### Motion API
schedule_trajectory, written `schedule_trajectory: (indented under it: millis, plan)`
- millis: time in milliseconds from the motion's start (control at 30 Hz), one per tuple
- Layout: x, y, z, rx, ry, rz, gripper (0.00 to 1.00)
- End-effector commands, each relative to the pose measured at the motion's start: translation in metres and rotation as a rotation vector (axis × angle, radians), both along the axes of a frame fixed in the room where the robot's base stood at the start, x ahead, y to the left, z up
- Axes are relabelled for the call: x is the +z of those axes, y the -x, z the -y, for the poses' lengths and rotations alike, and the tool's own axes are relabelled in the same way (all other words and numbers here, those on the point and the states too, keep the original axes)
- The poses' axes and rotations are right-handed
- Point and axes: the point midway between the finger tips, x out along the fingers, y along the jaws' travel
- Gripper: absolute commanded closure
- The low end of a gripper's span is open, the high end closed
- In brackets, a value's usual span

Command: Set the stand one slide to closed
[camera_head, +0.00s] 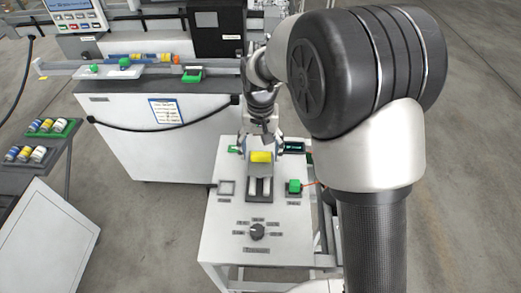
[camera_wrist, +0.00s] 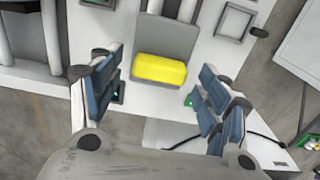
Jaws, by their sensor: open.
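The stand (camera_head: 220,225) is a white panel on legs in front of me. Its slide has a yellow block handle (camera_head: 261,157) on a grey plate, at the far end of two pale rails (camera_head: 259,187). In the wrist view the yellow handle (camera_wrist: 159,70) lies between my fingers, with the grey plate (camera_wrist: 165,38) above it. My gripper (camera_head: 261,147) is over the far end of the panel, close to the handle. In the wrist view my gripper (camera_wrist: 160,88) is open, with blue finger pads apart on both sides of the handle and a gap on each side.
A green button (camera_head: 294,186) is right of the rails, a square frame (camera_head: 227,188) is left, and a dark rotary knob (camera_head: 258,231) is nearer me. A white cabinet (camera_head: 160,140) stands behind left. A side table with a green tray (camera_head: 66,130) is at far left.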

Motion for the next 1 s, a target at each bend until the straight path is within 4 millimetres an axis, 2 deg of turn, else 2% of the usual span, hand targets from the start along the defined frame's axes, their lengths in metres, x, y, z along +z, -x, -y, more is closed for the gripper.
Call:
schedule_trajectory:
  millis: [133,400,1000]
  plan:
    - [-0.0085,0.0001,0.0000,0.000,0.000,0.000,0.30]
    - [-0.0099,0.0000,0.0000,0.000,0.000,0.001,0.30]
    - [-0.0096,0.0000,0.0000,0.000,0.000,0.001,0.69]
